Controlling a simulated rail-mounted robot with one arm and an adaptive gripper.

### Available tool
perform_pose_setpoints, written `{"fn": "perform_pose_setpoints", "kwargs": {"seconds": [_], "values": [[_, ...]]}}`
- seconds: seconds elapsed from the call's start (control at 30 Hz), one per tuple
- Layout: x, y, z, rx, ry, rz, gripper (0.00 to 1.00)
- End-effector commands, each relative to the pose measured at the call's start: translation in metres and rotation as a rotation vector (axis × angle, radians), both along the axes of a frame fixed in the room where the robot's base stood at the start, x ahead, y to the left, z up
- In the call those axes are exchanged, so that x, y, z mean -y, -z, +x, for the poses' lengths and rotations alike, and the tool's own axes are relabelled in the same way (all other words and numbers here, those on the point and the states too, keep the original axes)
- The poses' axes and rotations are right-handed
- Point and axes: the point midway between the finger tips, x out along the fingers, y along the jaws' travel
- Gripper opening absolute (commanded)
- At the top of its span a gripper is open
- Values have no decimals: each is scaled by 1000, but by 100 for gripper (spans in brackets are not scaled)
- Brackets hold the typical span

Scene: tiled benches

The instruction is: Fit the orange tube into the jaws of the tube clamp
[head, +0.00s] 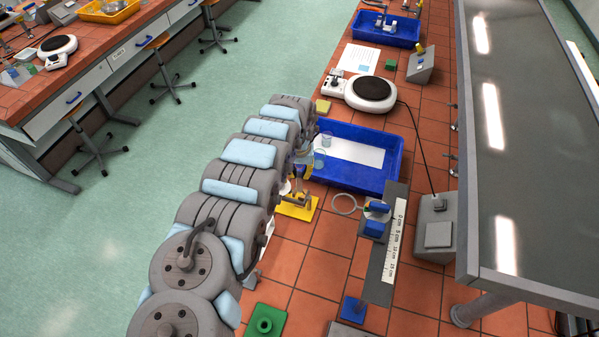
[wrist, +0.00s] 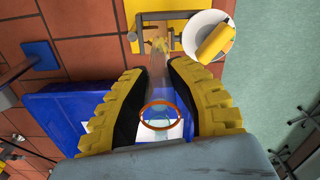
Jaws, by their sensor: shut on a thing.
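My gripper (wrist: 168,85) has yellow fingers with black pads and is shut on the orange tube (wrist: 159,88), a clear tube with an orange rim facing the wrist camera. The tube clamp (wrist: 166,33) has grey and brass-coloured parts on a yellow base, beyond the fingertips. The tube's far end overlaps the clamp's jaws in the wrist view; I cannot tell whether it sits inside them. In the head view the clamp's yellow base (head: 298,207) shows just below my arm's end, partly covered. The tube cannot be made out clearly there.
A blue tray (head: 352,180) with beakers and a white sheet lies beside the clamp. A stand with a ring (head: 345,204) and scale is to its right. A white round dish (wrist: 207,32) is close to the clamp. A green block (head: 264,321) is nearer the front.

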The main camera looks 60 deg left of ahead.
Motion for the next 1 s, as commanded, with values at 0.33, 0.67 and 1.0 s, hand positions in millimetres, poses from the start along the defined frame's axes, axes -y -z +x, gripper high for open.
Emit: {"fn": "perform_pose_setpoints", "kwargs": {"seconds": [0.33, 0.67, 1.0], "values": [[0, 8, 1, 0, 1, 0, 1], [0, 11, 0, 0, 1, 0, 1], [0, 10, 0, 0, 1, 0, 1]]}}
